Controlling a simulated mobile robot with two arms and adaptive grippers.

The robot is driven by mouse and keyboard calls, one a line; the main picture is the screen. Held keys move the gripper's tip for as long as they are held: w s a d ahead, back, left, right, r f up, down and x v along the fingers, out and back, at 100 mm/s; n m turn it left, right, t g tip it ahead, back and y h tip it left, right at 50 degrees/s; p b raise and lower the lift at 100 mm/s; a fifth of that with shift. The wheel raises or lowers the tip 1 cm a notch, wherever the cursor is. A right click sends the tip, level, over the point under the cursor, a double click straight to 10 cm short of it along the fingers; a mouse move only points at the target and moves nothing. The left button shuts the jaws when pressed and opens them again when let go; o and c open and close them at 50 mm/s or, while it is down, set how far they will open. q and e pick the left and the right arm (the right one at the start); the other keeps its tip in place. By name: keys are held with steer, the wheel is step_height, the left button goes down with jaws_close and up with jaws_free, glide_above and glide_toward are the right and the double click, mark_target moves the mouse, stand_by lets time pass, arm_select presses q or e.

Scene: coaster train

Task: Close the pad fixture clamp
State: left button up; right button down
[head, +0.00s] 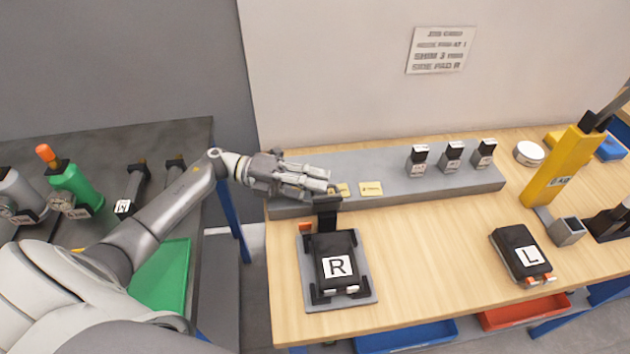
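The pad fixture (307,293) is a grey plate with black corner brackets near the left end of the wooden table. A black pad marked R (338,246) lies in it. An upright black clamp part (327,215) with an orange piece (305,227) beside it stands at the fixture's back edge. My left gripper (325,186) is right above the clamp part, at its upper end. Whether the fingers touch it, and how far apart they are, I cannot tell. My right gripper is not in view.
A second black pad marked L (519,253) lies to the right on the table (430,245). A grey raised shelf (400,190) with several small black blocks runs along the back. A yellow tool (562,165) stands at right. The table between the pads is clear.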

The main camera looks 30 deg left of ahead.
mark_target(319, 202)
arm_select(q)
steer(key=shift+c, duration=0.3)
jaws_close()
steer(key=shift+s+d+m, duration=0.1)
steer(key=shift+s+m, duration=0.05)
steer(key=shift+m, duration=0.15)
steer(key=m+y+b, duration=0.1)
steer(key=m, duration=0.1)
steer(key=s+d+r+m+y+b, duration=0.1)
steer(key=m+b, duration=0.1)
steer(key=s+d+r+m+y+b, duration=0.1)
steer(key=m, duration=0.1)
steer(key=shift+s+t+b, duration=0.25)
steer(key=shift+t+b, duration=0.05)
steer(key=shift+t, duration=0.1)
steer(key=s+m+t+y+b, duration=0.1)
steer(key=m+b, duration=0.1)
steer(key=d+m+y+b, duration=0.1)
steer(key=m, duration=0.1)
steer(key=shift+s+d+r+t+b, duration=0.1)
steer(key=shift+s+d+t+b, duration=0.05)
steer(key=shift+s+t+b, duration=0.25)
steer(key=shift+s+d+m+t+y+b, duration=0.3)
steer(key=shift+s+m+t+y+b, duration=0.15)
steer(key=shift+m+b, duration=0.4)
steer(key=shift+s+d+m+t+y+b, duration=0.3)
steer(key=shift+m+t+b, duration=0.25)
steer(key=shift+m+b, duration=0.25)
steer(key=shift+w, duration=0.1)
